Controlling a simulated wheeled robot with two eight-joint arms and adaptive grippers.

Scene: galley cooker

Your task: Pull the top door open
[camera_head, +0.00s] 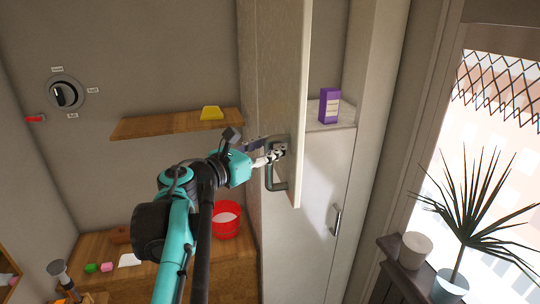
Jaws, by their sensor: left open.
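The top door (277,65) of the tall cabinet stands open, swung out edge-on toward me, hinged on the cabinet's left side. Its dark handle (271,178) is on the door's face near the lower free edge. My left gripper (279,152) is open at the upper part of the handle, with its fingers partly hidden by the handle and door. I cannot tell whether they touch it. Behind the door, a shelf (335,114) holds a purple box (328,105). My right gripper is not in view.
The closed lower door (310,205) has its own handle (336,219). A wooden shelf (160,125) with a yellow item (211,113) is at left. A red bucket (227,221) stands below it. A potted plant (450,284) and white pot (416,250) are by the window.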

